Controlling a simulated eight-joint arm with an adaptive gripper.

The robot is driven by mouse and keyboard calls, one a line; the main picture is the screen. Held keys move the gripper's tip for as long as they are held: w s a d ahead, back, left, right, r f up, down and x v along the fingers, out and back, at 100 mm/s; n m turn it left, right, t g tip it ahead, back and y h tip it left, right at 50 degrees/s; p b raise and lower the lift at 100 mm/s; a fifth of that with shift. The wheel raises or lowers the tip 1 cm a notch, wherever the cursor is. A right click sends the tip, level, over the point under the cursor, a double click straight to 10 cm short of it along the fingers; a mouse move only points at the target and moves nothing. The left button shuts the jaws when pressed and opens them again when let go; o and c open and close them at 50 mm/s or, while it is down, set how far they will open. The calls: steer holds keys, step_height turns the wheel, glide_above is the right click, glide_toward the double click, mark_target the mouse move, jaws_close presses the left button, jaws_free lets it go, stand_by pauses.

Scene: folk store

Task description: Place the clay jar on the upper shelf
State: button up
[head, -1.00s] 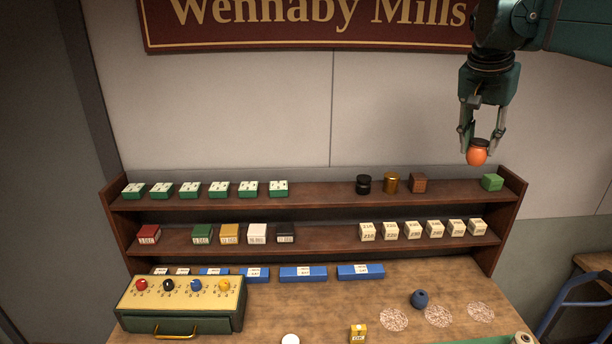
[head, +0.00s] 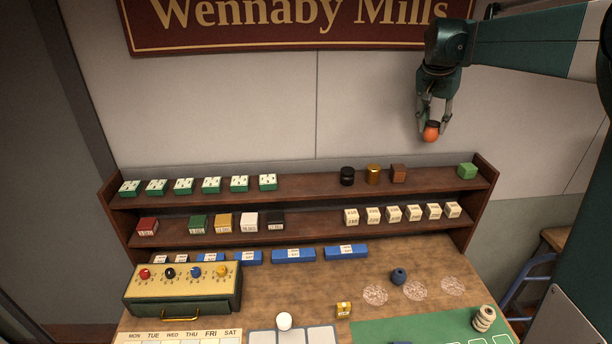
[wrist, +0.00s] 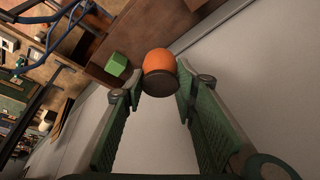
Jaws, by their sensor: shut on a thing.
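The clay jar (head: 431,134) is small, orange and round, with a dark lid. My gripper (head: 433,125) is shut on it and holds it in the air above the upper shelf (head: 325,184), over its right part. In the wrist view the jar (wrist: 160,64) sits between the fingertips of my gripper (wrist: 158,88), its dark lid towards the camera. On the upper shelf there is a bare stretch between the brown cube (head: 398,173) and the green cube (head: 467,171). The green cube (wrist: 117,64) also shows in the wrist view, left of the jar.
A black jar (head: 347,176) and a gold jar (head: 373,174) stand left of the brown cube. Several green-and-white boxes (head: 183,186) line the upper shelf's left. The lower shelf (head: 310,224) holds coloured boxes and cream blocks. A blue jar (head: 399,276) stands on the table below.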

mark_target(431, 137)
step_height(431, 137, down, 5)
steer(key=shift+s+r, duration=0.1)
stand_by(0.6)
step_height(431, 137, down, 6)
stand_by(0.4)
steer(key=shift+f, duration=2.1)
steer(key=o, duration=0.9)
steer(key=shift+f, duration=0.1)
steer(key=shift+o, duration=0.2)
steer(key=shift+r, duration=0.2)
